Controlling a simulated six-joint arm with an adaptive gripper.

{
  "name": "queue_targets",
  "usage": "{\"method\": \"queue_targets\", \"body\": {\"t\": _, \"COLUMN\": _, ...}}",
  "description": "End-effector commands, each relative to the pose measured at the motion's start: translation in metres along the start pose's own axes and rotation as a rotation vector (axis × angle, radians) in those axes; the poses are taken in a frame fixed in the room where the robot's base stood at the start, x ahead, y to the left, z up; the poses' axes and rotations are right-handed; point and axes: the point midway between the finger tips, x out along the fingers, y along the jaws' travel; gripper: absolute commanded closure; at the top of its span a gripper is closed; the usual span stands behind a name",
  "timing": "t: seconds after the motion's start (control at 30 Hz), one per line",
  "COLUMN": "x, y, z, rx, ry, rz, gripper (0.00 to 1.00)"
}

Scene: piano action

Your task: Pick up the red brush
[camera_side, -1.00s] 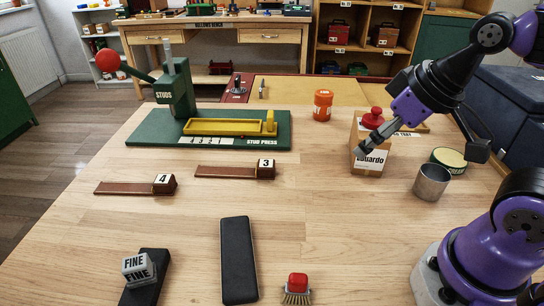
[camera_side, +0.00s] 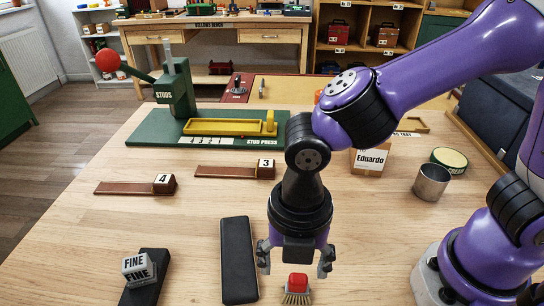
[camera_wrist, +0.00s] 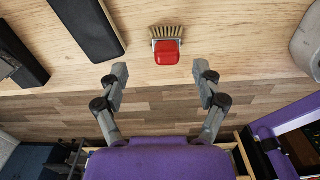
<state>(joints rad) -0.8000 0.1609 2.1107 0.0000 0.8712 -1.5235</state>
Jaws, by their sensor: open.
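The red brush (camera_side: 297,284) has a red block handle and tan bristles. It rests on the wooden table near the front edge. It also shows in the wrist view (camera_wrist: 167,52), upper middle, with its bristles toward the top of the picture. My gripper (camera_side: 296,270) points down over the brush in the side view, its fingers apart on either side. In the wrist view my gripper (camera_wrist: 160,72) has its two fingers spread and empty, with the brush a little beyond the fingertips and between their lines. No contact with the brush shows.
A black strip (camera_side: 238,262) lies just left of my gripper. A grey block marked FINE (camera_side: 139,270) sits on another black piece further left. Hammers marked 4 (camera_side: 165,184) and 3 (camera_side: 265,169) lie behind. A metal cup (camera_side: 431,182) stands at right.

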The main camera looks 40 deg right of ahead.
Motion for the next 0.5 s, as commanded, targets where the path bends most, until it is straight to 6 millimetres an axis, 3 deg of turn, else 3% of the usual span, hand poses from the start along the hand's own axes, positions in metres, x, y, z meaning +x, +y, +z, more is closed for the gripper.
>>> {"method": "queue_targets", "body": {"t": 0.33, "x": 0.046, "y": -0.009, "z": -0.001, "rx": 0.003, "ry": 0.000, "rz": -0.004, "gripper": 0.22}}
{"method": "queue_targets", "body": {"t": 0.5, "x": 0.057, "y": -0.008, "z": -0.001, "rx": 0.004, "ry": 0.000, "rz": 0.000, "gripper": 0.22}}
